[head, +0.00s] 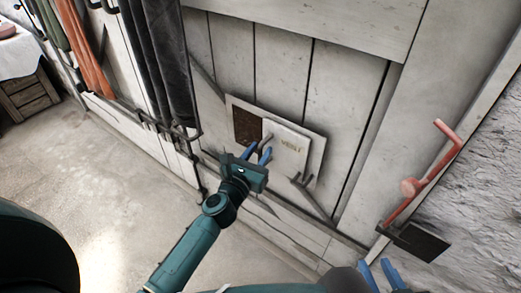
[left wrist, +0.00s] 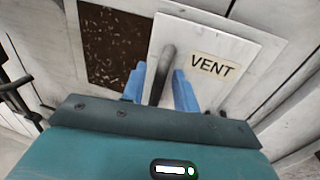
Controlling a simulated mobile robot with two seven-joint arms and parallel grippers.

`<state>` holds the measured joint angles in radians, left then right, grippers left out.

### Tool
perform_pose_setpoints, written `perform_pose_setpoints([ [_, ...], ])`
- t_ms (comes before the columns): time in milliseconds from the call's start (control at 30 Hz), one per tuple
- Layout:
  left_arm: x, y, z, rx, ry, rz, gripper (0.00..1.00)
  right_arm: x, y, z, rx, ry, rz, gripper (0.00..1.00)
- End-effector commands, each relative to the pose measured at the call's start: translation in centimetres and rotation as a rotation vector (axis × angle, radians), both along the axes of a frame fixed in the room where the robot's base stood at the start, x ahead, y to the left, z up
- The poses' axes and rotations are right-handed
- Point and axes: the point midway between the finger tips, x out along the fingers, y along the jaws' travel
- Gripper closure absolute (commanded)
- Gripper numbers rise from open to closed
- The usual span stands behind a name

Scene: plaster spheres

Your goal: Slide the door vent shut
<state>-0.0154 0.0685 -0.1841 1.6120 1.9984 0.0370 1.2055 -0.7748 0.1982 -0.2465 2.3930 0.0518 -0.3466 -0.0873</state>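The door vent is a pale frame (head: 232,98) on the plank door, with a dark mesh opening (head: 246,126) at its left. A white sliding cover marked VENT (head: 300,135) sits at the right, leaving the mesh uncovered. Both mesh (left wrist: 112,45) and cover (left wrist: 235,45) show in the left wrist view. The cover's dark handle (left wrist: 166,65) stands near its left edge. My left gripper (head: 258,152) is at the handle, its blue fingers (left wrist: 160,88) apart on either side of it. They do not look closed on it. My right gripper (head: 379,272) is open and empty at the bottom edge.
A red lever (head: 425,185) with a dark plate (head: 418,240) is at the door's right, near a rough wall. Dark cloths (head: 160,60) and an orange cloth (head: 85,50) hang at the left. A drawer unit (head: 27,95) stands far left. The floor between is clear.

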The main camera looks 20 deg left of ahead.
Motion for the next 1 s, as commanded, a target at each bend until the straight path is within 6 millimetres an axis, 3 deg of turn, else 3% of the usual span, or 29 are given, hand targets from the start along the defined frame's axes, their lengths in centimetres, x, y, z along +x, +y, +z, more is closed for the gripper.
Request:
perform_pose_setpoints([
  [133, 0.98, -0.15, -0.01, 0.001, 0.0, 0.001, 0.7, -0.01, 0.04, -0.21, -0.004, 0.003, 0.002, 0.71],
  [433, 1.09, -0.2, -0.02, 0.001, 0.001, 0.0, 0.71, 0.01, 0.08, -0.21, -0.004, 0.003, 0.003, 0.71],
  [800, 1.07, -0.2, 0.0, 0.001, 0.0, 0.0, 1.0, 0.04, 0.1, -0.18, -0.004, 0.001, 0.003, 0.71],
  [1000, 1.06, -0.2, 0.0, 0.001, 0.0, 0.0, 1.0, 0.04, 0.11, -0.17, -0.003, 0.001, 0.004, 0.71],
])
